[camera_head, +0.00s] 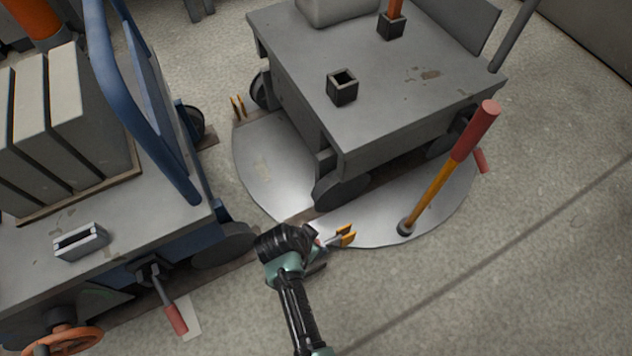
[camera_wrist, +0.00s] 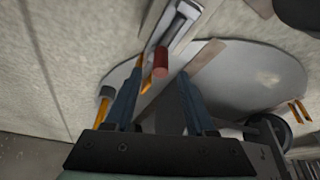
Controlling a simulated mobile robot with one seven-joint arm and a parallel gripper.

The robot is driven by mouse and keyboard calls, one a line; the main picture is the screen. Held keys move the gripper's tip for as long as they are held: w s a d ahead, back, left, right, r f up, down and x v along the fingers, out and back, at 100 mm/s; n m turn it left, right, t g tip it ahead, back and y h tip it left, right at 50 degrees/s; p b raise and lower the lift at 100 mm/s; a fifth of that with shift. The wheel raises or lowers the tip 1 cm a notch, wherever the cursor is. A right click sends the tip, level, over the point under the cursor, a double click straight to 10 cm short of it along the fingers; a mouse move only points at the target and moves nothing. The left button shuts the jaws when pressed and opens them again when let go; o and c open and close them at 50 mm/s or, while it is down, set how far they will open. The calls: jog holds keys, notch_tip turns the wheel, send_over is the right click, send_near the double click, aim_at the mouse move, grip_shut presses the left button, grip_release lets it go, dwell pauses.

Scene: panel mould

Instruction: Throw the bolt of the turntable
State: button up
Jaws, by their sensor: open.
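The turntable is a pale round metal disc (camera_head: 262,168) set in the floor, and it also shows in the wrist view (camera_wrist: 262,85). At its near edge are small orange guide pieces (camera_head: 346,236) with a grey bolt rod by them. A red knob (camera_wrist: 160,62) stands out in the wrist view, apparently the bolt's grip, beside a grey metal housing (camera_wrist: 178,28). My gripper (camera_head: 320,252) is at this edge. In the wrist view its open fingers (camera_wrist: 158,88) lie either side of the line to the knob; contact cannot be told. My wrist partly hides the bolt in the head view.
A grey cart (camera_head: 400,95) stands over the disc. An orange lever with a red grip (camera_head: 440,180) rises from the disc's right edge. A blue cart (camera_head: 150,235) with grey slabs stands at left. Orange prongs (camera_head: 238,107) sit at the far edge. Open floor lies at lower right.

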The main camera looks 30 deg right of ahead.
jog(key=shift+b+x, duration=1.05)
jog(key=shift+x, duration=0.75)
grip_shut()
